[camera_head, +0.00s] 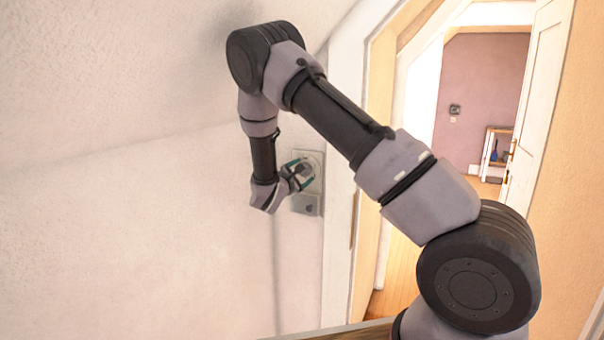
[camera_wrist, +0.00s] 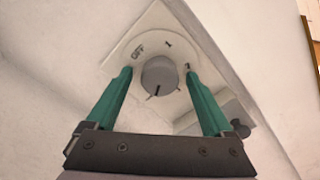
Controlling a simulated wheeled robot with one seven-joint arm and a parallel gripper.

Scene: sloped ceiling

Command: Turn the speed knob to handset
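The speed knob (camera_wrist: 160,75) is a round grey knob on a pale round dial (camera_wrist: 128,50) fixed to a square plate on the wall. The dial carries the markings "OFF" and "I", and another mark partly hidden by the right finger. A dark line shows on the knob's lower edge. My gripper (camera_wrist: 159,72) is open, its two green fingers on either side of the knob, with a visible gap on each side. In the head view my gripper (camera_head: 299,170) is at the wall plate (camera_head: 318,158) and covers much of it; the knob is hard to make out there.
A second grey wall fitting (camera_head: 306,204) sits directly below the dial plate; it also shows in the wrist view (camera_wrist: 238,116). A white door frame (camera_head: 340,150) stands close to the right. The sloped ceiling is above, and the wall to the left is bare.

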